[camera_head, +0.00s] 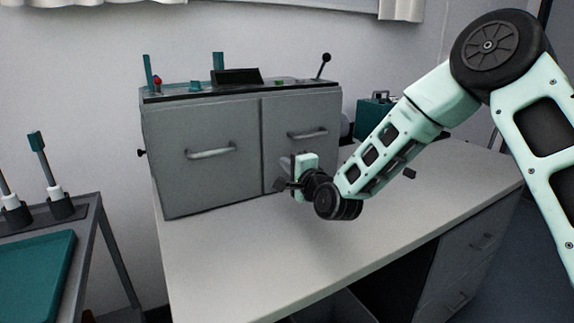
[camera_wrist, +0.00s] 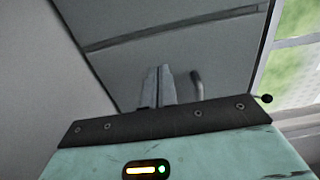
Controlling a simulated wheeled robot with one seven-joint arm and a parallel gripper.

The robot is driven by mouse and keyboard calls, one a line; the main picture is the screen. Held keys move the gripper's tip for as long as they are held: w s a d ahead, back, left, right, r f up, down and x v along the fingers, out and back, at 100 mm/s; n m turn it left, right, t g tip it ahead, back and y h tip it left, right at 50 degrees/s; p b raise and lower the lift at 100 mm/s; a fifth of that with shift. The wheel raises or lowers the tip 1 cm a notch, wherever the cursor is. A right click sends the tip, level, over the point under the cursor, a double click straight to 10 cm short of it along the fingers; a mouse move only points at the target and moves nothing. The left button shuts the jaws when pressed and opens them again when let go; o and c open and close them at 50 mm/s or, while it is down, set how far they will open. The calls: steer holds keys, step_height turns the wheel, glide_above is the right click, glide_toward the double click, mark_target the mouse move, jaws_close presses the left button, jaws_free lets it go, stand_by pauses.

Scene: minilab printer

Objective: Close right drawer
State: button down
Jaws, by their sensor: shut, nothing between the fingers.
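The grey printer cabinet (camera_head: 205,105) on the desk has two drawer fronts side by side, each with a bar handle. The right drawer (camera_head: 290,112) looks about flush with the left drawer (camera_head: 200,180); a small gap cannot be ruled out. Its handle (camera_head: 307,134) is in plain view. My gripper (camera_head: 280,185) is low in front of the right drawer, near its lower left part, and hides some of it. In the wrist view, my gripper's fingers (camera_wrist: 158,84) are together and empty, pointing at a grey front beside a handle (camera_wrist: 197,85). I cannot tell whether they touch it.
The white desk top (camera_head: 250,255) is clear in front of the cabinet. A teal box (camera_head: 373,113) stands behind my arm. A side cart with a teal tray (camera_head: 35,270) stands at left. A small lever with a black knob (camera_head: 325,60) rises from the cabinet top.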

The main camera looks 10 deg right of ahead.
steer(key=v, duration=0.9)
steer(key=s+a+f+n+g, duration=0.1)
steer(key=s+a+n+g, duration=0.1)
steer(key=s+n, duration=0.1)
steer(key=s+a+f+n+g, duration=0.1)
steer(key=s+a+n+g, duration=0.2)
steer(key=s+n, duration=0.1)
steer(key=s+a+f+n+g, duration=0.2)
steer(key=s+a+n+g, duration=0.1)
steer(key=s, duration=0.1)
steer(key=shift+s+f+n+y, duration=0.1)
steer(key=shift+s+n+y, duration=0.25)
steer(key=shift+n+y, duration=0.05)
steer(key=s+d+n+g+h, duration=0.3)
steer(key=s+n+g, duration=0.25)
steer(key=s, duration=0.75)
steer(key=s+d+n+g+h, duration=0.35)
steer(key=s+n, duration=0.25)
steer(key=s, duration=0.6)
step_height(320, 180, up, 15)
steer(key=p, duration=1.4)
steer(key=shift+y, duration=0.35)
steer(key=shift+w, duration=0.1)
